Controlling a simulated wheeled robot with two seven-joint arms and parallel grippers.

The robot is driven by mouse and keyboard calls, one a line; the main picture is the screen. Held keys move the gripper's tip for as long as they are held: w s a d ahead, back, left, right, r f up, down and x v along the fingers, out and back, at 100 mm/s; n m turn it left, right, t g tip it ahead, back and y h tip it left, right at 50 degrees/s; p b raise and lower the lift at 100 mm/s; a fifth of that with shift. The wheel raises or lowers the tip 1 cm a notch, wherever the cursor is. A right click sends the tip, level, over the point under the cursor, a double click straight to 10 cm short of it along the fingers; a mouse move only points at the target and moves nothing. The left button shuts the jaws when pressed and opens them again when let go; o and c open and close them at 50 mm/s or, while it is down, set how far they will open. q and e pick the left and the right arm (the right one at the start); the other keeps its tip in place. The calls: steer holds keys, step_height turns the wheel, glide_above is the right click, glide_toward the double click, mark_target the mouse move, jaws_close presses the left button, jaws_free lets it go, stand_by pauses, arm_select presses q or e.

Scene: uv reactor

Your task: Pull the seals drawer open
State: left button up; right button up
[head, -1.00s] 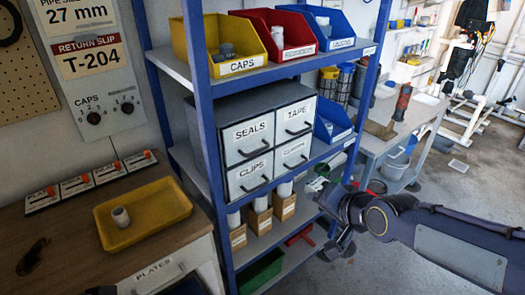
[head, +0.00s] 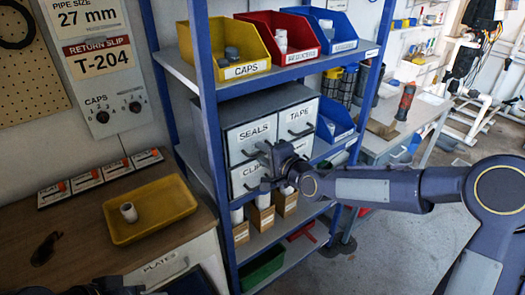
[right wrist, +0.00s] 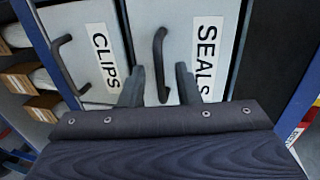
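The seals drawer (head: 250,134) is the upper left front of a grey drawer unit on the blue shelf rack. It looks closed, flush with its neighbours. My right gripper (head: 264,158) is in front of the unit, at the lower part of the seals drawer, and covers part of the clips drawer (head: 244,181). In the right wrist view the seals drawer (right wrist: 182,22) has a dark bar handle (right wrist: 159,62). My right gripper (right wrist: 162,82) is open there, its fingers apart on either side of the handle's line. Contact is not clear. A dark part of my left arm shows at the bottom left edge.
The tape drawer (head: 299,119) is right of the seals drawer. Yellow (head: 228,54), red (head: 287,40) and blue bins stand on the shelf above. Small cardboard boxes (head: 262,219) stand below. A yellow tray (head: 152,225) lies on the left bench. The floor to the right is open.

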steer(key=shift+w+a+f, duration=0.1)
steer(key=shift+w+a, duration=0.1)
steer(key=shift+w, duration=0.05)
arm_select(q)
steer(key=shift+r, duration=0.1)
arm_select(e)
jaws_close()
